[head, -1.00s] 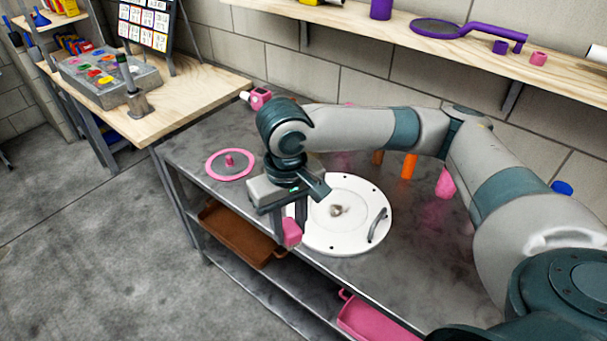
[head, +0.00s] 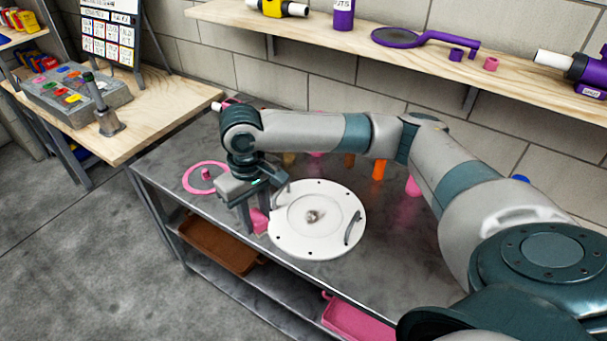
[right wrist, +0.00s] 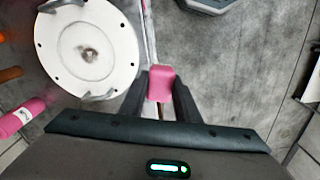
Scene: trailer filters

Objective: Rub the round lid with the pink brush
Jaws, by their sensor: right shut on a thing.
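The round lid (head: 345,225) is white, with a grey handle on each of two opposite sides and a brownish dirty patch (head: 312,216) near its middle. It lies flat on the grey metal bench and also shows in the right wrist view (right wrist: 115,62). My right gripper (head: 256,208) points down beside the lid's left edge, shut on the pink brush (head: 260,222). In the right wrist view the brush (right wrist: 161,84) sits between the fingers (right wrist: 160,95), to the side of the lid. Whether it touches the bench I cannot tell. My left gripper is out of view.
On the bench (head: 400,255) are a pink-rimmed disc (head: 188,182) at the left, and orange (head: 378,168) and pink (head: 412,187) cylinders behind the lid. A wooden shelf (head: 400,58) runs above. A brown tray (head: 215,247) and a pink tray (head: 350,322) sit below.

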